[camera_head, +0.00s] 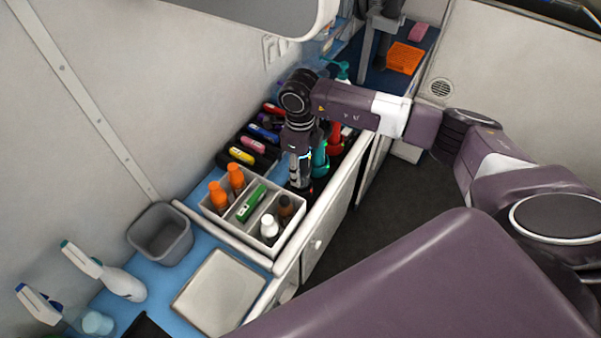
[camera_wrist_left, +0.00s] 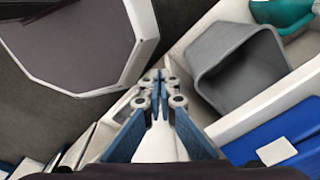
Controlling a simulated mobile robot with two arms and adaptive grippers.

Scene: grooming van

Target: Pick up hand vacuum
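I cannot surely pick out the hand vacuum. A red upright tool (camera_head: 335,139) and a teal one (camera_head: 320,163) stand on the counter, close to the right of my right gripper (camera_head: 299,184), and either could be it, but both are partly hidden. My right gripper points down among the dark holders behind the divided caddy. Its fingertips are small and dark, so I cannot tell whether it grips anything. My left gripper (camera_wrist_left: 160,80) shows only in the left wrist view, its blue fingers together with nothing visible between them.
The caddy (camera_head: 246,229) holds orange, white and brown bottles and a green item. Coloured clippers lie in dark slots behind it. A grey bin (camera_head: 160,236), a pale tray (camera_head: 219,294) and spray bottles (camera_head: 122,284) stand nearer. A grey bin (camera_wrist_left: 222,62) is right of my left gripper.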

